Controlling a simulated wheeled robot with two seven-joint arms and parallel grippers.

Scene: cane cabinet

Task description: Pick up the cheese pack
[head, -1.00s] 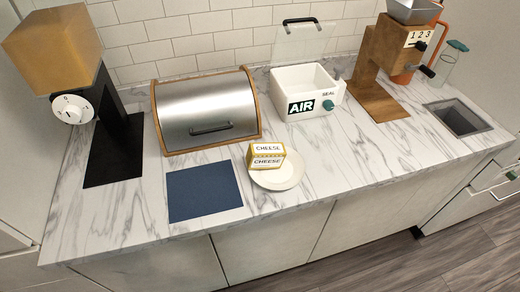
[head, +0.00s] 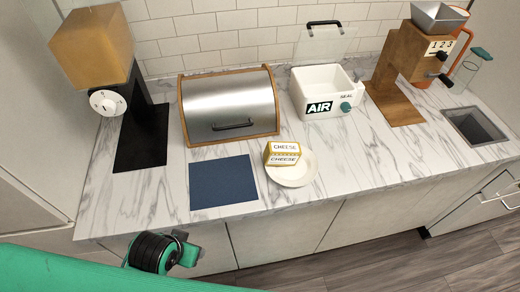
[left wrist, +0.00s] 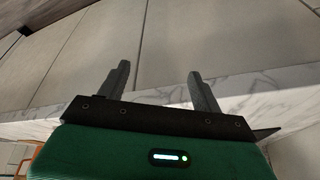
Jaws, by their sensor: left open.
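The cheese pack (head: 283,154) is a small yellow and white box lettered CHEESE. It sits on a round white plate (head: 303,178) near the counter's front edge. My green left arm enters at the lower left of the head view, in front of the counter and left of the pack. My left gripper (left wrist: 159,71) is open and empty in the left wrist view, its two dark fingers apart. The cheese pack is not in the left wrist view. My right gripper is in neither view.
A blue mat (head: 223,182) lies left of the plate. A bread box (head: 230,105), a white AIR sealer (head: 325,90) with its lid raised, and a wooden grinder (head: 398,75) stand behind. A dispenser (head: 105,60) stands at left, a sink (head: 474,126) at right.

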